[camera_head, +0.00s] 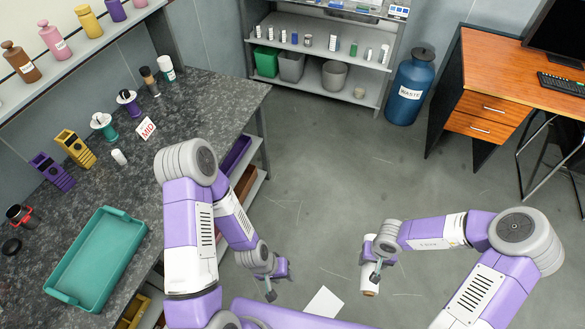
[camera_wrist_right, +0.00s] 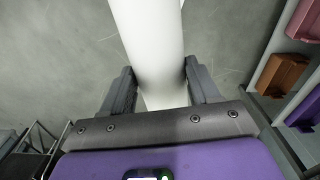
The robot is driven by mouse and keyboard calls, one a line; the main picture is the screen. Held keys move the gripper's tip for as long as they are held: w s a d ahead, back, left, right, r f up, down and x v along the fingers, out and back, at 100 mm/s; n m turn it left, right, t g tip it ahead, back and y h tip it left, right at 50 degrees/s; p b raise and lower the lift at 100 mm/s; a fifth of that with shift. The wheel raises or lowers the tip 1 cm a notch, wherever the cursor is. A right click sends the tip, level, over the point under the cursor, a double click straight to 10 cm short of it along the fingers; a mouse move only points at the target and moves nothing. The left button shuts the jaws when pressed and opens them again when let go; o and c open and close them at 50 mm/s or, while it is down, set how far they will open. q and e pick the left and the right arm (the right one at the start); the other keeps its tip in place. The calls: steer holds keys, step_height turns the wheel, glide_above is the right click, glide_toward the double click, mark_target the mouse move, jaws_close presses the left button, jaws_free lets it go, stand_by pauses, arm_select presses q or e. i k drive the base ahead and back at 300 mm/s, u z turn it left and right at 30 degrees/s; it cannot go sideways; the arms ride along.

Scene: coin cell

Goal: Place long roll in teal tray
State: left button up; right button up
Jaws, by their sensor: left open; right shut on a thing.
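The long white roll (camera_head: 369,284) is held upright in my right gripper (camera_head: 375,272), over the floor right of the bench. In the right wrist view the roll (camera_wrist_right: 150,45) stands between the two dark fingers (camera_wrist_right: 162,92), which are shut on it; its far end is cut off. The teal tray (camera_head: 97,258) lies empty on the dark stone bench at the lower left, well away from the roll. My left gripper (camera_head: 276,283) is open and empty, low beside the bench, between the tray and the roll.
On the bench (camera_head: 190,105) stand a purple rack (camera_head: 52,171), a yellow rack (camera_head: 75,149), spools, bottles and a MID sign (camera_head: 146,128). A white sheet (camera_head: 324,302) is on the floor. A blue waste drum (camera_head: 408,87) stands at the back. The middle floor is clear.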

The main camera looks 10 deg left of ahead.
mark_target(107, 250)
steer(key=u, duration=3.15)
